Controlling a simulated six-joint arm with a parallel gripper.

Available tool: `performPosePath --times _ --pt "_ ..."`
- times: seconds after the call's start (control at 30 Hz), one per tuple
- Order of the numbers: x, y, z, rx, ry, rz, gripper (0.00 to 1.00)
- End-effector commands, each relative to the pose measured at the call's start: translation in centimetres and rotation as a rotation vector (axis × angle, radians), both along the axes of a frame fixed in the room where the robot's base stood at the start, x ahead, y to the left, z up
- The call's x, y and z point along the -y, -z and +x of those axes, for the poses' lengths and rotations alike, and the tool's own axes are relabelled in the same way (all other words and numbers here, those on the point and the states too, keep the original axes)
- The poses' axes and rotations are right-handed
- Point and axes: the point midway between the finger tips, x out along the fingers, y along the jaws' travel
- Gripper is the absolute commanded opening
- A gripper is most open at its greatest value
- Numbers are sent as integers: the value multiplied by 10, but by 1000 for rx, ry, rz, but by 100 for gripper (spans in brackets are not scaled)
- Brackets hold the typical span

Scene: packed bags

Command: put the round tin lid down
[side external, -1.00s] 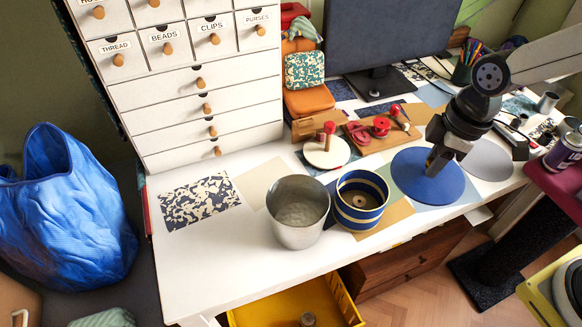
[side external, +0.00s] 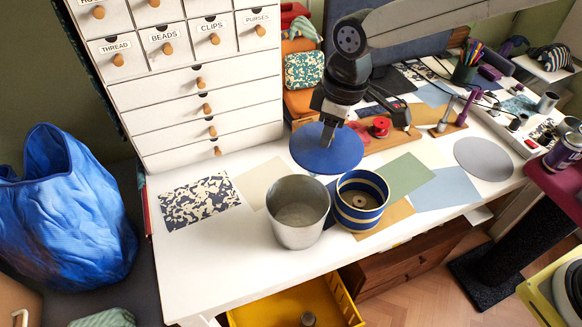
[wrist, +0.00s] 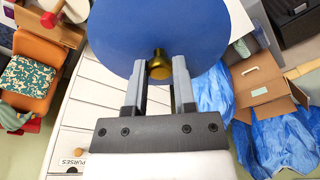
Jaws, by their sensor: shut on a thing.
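The round tin lid (side external: 322,158) is blue with a brass knob (wrist: 160,66). My gripper (side external: 331,126) is shut on the knob and holds the lid above the white table. In the wrist view, the fingers of my gripper (wrist: 160,72) stand on both sides of the knob, and the blue lid (wrist: 165,25) fills the top middle. In the side view, the lid hangs behind and left of the open blue-and-cream striped tin (side external: 350,222). Its height above the table is hard to tell.
A metal bucket (side external: 298,228) stands left of the striped tin. Flat sheets lie around: patterned (side external: 199,202), green (side external: 404,174) and light blue (side external: 447,190). A grey disc (side external: 484,158) lies at the right. A wooden tray with red spools (side external: 380,127) is behind.

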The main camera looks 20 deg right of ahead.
Motion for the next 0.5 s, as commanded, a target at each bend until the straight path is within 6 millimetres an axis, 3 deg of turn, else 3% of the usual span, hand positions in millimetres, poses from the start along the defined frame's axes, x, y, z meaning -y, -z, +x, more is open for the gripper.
performPosePath --times 0.5 --pt "-114 8 27 3 25 -5 0"
